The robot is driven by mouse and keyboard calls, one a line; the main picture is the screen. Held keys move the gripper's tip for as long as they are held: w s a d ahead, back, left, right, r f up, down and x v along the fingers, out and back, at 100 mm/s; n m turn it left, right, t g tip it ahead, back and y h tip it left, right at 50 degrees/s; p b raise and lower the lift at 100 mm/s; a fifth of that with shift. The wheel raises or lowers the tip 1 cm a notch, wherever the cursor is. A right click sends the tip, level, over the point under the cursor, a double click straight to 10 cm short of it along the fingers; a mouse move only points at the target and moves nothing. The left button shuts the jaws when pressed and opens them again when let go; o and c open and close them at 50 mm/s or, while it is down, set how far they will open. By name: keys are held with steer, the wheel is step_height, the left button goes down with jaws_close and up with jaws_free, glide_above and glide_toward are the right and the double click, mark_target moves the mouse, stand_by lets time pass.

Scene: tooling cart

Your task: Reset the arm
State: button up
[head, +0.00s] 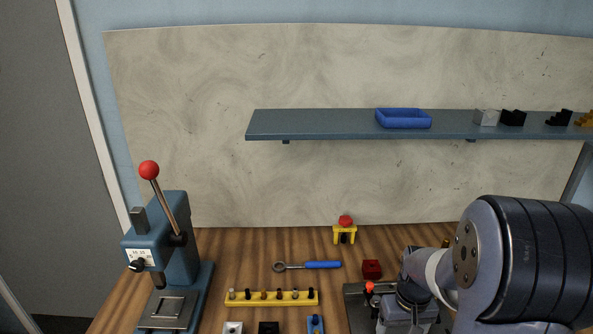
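My arm comes in from the right edge of the head view and reaches down toward the bench top. My gripper (408,318) is at the lower right, cut by the bottom edge of the picture. Its fingers are not visible, so I cannot tell whether it is open, shut or holding anything. It is in front of or over a dark plate-like fixture (356,298) with a small red knob beside it. I cannot tell whether they touch.
An arbor press (172,240) with a red-ball lever stands left. A yellow rack (271,298), a blue-handled wrench (322,265), a red block (372,269) and a yellow stand with a red top (345,227) are on the wooden bench. A shelf (330,125) holds a blue tray (404,125).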

steer(key=shift+a+f+b, duration=0.2)
steer(key=shift+f+b, duration=0.35)
steer(key=shift+f, duration=0.9)
